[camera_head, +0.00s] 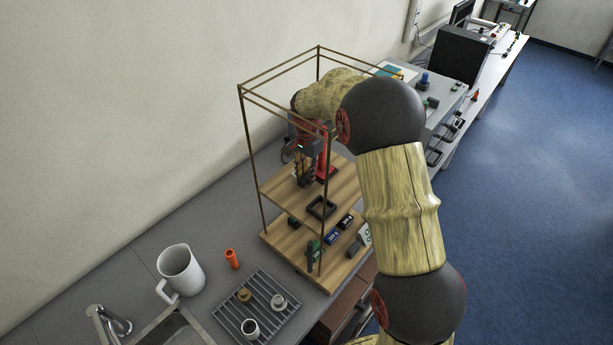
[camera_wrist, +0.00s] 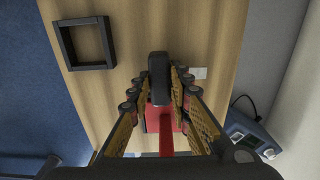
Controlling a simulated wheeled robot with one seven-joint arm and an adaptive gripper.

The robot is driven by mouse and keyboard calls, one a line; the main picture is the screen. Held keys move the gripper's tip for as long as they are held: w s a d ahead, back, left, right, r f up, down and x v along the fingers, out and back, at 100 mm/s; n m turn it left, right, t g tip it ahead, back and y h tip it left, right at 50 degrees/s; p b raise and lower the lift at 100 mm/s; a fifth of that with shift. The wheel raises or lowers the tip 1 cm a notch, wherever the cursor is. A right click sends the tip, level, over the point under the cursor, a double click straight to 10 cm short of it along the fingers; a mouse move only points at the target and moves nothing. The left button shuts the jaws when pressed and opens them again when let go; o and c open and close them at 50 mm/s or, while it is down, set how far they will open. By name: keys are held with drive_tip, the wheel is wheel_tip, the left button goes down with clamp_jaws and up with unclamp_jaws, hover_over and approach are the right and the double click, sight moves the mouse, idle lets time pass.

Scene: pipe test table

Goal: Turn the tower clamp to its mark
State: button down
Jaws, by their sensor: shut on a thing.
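The tower clamp looks to be the red piece with a black bar (camera_wrist: 158,80) on the upper wooden shelf. In the wrist view the black bar lies between the fingers of my gripper (camera_wrist: 160,85), which are shut on it. The red part (camera_wrist: 166,140) shows behind the bar, partly hidden between the fingers. In the head view the red part (camera_head: 323,166) stands just right of my gripper (camera_head: 305,182), which points down at the shelf. A small pale patch (camera_wrist: 199,73) lies on the shelf beside the fingers; I cannot tell whether it is the mark.
Thin brass posts and rails (camera_head: 248,150) frame the shelf tower around my arm. A black square frame (camera_head: 321,208) lies on the upper shelf (camera_head: 275,190). Small boxes (camera_head: 333,238) sit on the lower shelf. A white jug (camera_head: 181,270) and a rack (camera_head: 228,318) stand outside the tower.

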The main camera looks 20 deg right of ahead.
sight(307, 175)
drive_tip(key=shift+r, duration=0.1)
idle(0.3)
drive_tip(key=c, duration=1.6)
unclamp_jaws()
drive_tip(key=shift+c, duration=0.2)
wheel_tip(307, 175, up, 12)
